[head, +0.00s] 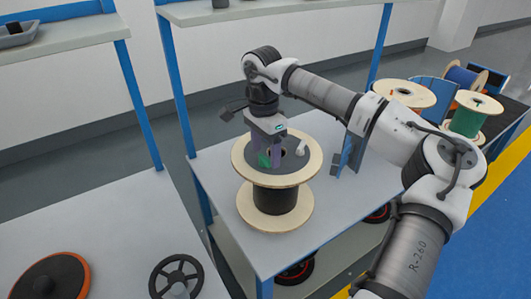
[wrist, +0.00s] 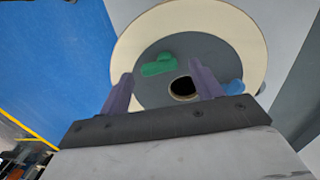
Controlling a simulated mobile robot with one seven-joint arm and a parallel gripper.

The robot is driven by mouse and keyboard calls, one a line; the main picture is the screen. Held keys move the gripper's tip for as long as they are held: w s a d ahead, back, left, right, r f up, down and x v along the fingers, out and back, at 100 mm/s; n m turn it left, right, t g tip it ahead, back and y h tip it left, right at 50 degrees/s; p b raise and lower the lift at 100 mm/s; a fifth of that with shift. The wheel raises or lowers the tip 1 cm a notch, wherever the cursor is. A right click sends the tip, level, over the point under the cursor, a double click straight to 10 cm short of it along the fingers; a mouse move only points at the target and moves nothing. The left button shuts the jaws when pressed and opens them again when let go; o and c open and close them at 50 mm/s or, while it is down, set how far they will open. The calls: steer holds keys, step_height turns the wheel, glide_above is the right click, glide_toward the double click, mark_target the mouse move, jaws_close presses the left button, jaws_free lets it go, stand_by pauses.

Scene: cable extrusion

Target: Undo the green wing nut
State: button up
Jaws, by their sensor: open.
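The green wing nut (head: 264,160) lies on the grey disc on top of the wooden spool (head: 241,159), left of the centre hole. In the wrist view the green wing nut (wrist: 158,66) shows as a block with a raised tab. My gripper (head: 267,153) is above the spool, pointing down. Its two purple fingers are apart and empty. In the wrist view the nut lies beyond and between the fingertips of my gripper (wrist: 160,69), and no contact shows. Whether the fingertips are level with the nut I cannot tell.
A dark hole (wrist: 183,88) is in the disc's middle. A small whitish fitting (head: 301,149) sits on the disc's right side. The spool stands on a grey table (head: 330,195) with a blue upright bracket (head: 352,153) behind right. More spools (head: 472,113) stand at the far right.

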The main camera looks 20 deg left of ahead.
mark_target(263, 155)
step_height(263, 155, up, 12)
steer(key=shift+w+a+r, duration=0.2)
steer(key=shift+a+r, duration=0.05)
steer(key=shift+a, duration=0.05)
stand_by(0.3)
